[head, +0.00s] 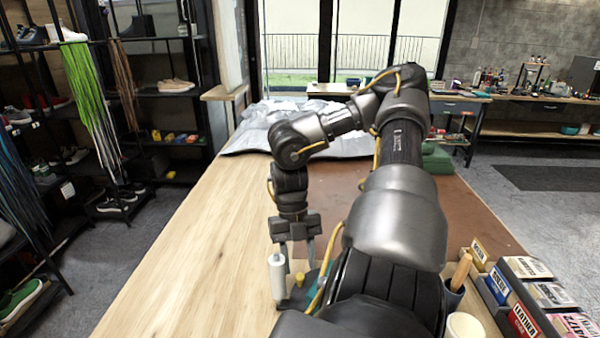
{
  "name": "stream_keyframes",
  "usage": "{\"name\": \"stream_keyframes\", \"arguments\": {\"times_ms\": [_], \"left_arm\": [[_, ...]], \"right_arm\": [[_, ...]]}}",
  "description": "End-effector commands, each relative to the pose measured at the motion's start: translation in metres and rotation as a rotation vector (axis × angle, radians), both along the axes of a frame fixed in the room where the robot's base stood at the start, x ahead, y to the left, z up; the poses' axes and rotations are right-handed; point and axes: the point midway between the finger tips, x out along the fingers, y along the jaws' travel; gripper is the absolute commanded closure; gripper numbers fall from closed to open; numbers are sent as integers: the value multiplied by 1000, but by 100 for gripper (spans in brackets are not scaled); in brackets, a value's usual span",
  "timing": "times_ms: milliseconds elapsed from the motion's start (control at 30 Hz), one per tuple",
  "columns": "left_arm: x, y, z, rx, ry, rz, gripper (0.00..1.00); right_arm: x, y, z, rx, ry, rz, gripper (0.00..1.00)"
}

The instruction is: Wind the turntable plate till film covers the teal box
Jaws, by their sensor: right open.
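My right gripper (297,258) points down near the front middle of the table, with its two fingers apart. A white upright roll (278,280), which looks like the film, stands just below and left of the fingers. A small yellow knob (299,280) shows below and between the fingertips; I cannot tell whether they touch it. A teal patch (316,277), likely the teal box, shows right of the knob, mostly hidden by my right arm. The turntable plate is largely hidden, and I cannot tell how much film is on the box. My left gripper is not in view.
The wooden table (190,250) is clear on the left. A crumpled grey sheet (255,135) lies at its far end. Labelled boxes (527,318), a white cup (465,326) and a wooden handle (461,271) stand at the front right. Shoe shelves (165,92) stand left.

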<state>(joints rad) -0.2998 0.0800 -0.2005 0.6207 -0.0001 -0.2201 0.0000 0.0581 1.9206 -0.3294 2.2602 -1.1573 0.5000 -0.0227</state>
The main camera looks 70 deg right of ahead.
Motion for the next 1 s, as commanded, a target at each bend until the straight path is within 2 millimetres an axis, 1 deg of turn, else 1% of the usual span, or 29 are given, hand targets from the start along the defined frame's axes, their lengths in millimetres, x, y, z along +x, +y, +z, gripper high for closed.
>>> {"name": "stream_keyframes", "arguments": {"times_ms": [200, 300, 400, 567, 800, 933, 1000], "left_arm": [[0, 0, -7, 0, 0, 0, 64], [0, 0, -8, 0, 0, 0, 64], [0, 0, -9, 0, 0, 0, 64], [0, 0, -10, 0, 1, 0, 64], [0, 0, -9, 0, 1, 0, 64], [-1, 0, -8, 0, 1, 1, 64], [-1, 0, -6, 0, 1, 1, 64]], "right_arm": [[11, -15, 40, -4, -3, -1, 57], [14, -19, 56, -3, -2, -1, 57], [16, -23, 67, -3, 0, -1, 57], [18, -25, 75, 0, 0, 1, 57], [18, -25, 76, 1, 0, 1, 57], [22, -24, 72, 24, -15, -20, 75], [32, -20, 64, 75, -47, -67, 84]]}}
